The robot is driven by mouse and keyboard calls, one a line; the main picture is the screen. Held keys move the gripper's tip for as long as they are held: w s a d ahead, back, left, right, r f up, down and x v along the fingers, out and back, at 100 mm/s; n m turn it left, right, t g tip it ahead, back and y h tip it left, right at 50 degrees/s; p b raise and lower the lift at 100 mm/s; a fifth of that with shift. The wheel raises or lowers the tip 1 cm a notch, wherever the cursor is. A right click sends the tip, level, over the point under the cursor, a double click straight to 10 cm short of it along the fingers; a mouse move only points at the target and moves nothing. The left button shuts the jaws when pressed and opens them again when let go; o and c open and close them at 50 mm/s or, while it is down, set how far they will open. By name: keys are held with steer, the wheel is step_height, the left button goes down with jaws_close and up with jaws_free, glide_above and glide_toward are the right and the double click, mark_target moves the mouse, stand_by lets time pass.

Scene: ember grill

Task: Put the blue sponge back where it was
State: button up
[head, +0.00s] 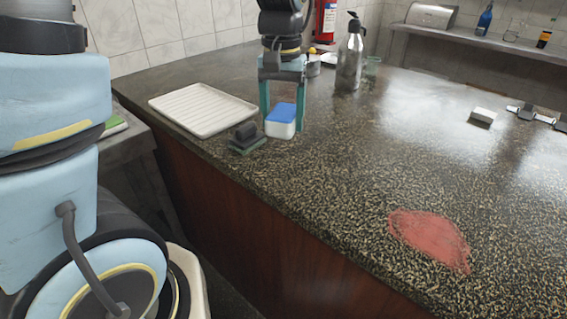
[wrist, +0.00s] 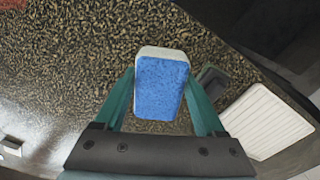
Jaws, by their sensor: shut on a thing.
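The blue sponge (head: 282,113) has a blue top and a white lower layer. My gripper (head: 284,122) is shut on it, one teal finger on each side. In the wrist view the sponge (wrist: 161,87) sits between the two fingertips (wrist: 160,90), blue face toward the camera. In the head view it is at or just above the dark speckled counter (head: 330,190); I cannot tell whether it touches.
A ribbed cream tray (head: 203,108) lies left of the sponge. A dark scrubber block (head: 246,139) stands close on its left. A metal flask (head: 350,55) stands behind. A red patch (head: 430,238) marks the front right counter. The counter's middle is clear.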

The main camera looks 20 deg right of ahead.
mark_target(283, 166)
step_height(283, 166, down, 9)
steer(key=shift+f+p, duration=0.15)
steer(key=shift+p, duration=0.5)
steer(key=shift+f, duration=0.1)
steer(key=o, duration=1.6)
steer(key=shift+c, duration=0.2)
step_height(283, 166, up, 12)
steer(key=shift+r+b, duration=0.15)
steer(key=shift+b, duration=0.5)
steer(key=w+a+f+n, duration=0.1)
steer(key=a+f+n, duration=0.2)
steer(key=a, duration=0.9)
steer(key=w+a+f+n+t, duration=0.1)
steer(key=a+f, duration=0.3)
steer(key=a, duration=0.8)
steer(key=shift+a+f+n, duration=0.2)
steer(key=shift+a+n, duration=0.2)
steer(key=shift+n, duration=0.5)
